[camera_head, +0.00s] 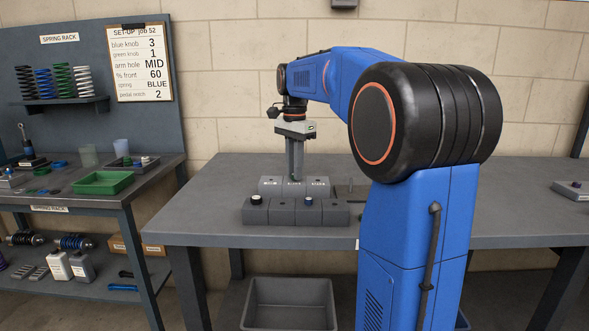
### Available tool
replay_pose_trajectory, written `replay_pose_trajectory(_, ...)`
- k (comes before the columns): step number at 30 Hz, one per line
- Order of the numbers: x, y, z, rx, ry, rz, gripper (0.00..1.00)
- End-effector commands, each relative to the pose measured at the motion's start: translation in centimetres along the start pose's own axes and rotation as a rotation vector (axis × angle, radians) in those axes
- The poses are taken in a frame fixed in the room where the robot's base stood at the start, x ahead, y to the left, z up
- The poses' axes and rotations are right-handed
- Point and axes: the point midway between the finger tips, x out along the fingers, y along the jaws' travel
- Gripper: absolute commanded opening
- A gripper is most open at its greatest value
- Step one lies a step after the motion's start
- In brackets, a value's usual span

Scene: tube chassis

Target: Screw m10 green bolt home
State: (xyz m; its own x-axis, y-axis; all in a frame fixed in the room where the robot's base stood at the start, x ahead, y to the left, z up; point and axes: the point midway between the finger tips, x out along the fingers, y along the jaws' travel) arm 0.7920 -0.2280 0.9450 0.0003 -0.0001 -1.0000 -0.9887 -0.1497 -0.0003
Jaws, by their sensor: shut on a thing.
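My gripper (295,178) points straight down over the grey blocks on the workbench. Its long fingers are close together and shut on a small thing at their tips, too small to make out. The fingertips are at the back row of blocks (270,186), which carries small white labels. A front row of grey blocks (282,213) stands before it, with a dark knob-like piece with a pale top (256,199) at its left end. I cannot make out a green bolt or its thread.
The workbench (200,205) has free room left of the blocks. Thin upright pins (350,186) stand right of them. A grey bin (290,303) sits below. A side bench at left holds a green tray (103,182).

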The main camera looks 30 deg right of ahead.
Motion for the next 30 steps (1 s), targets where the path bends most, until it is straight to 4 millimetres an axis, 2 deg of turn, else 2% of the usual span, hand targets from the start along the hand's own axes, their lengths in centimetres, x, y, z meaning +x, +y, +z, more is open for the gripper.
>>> replay_pose_trajectory(10, 0.10, 0.02, 0.01, 0.028, -0.001, 0.002, 0.00)
replay_pose_trajectory(21, 0.14, 0.02, 0.01, 0.370, -0.001, 0.002, 0.00)
replay_pose_trajectory(30, 0.15, 0.02, 0.01, 0.453, -0.001, 0.002, 0.00)
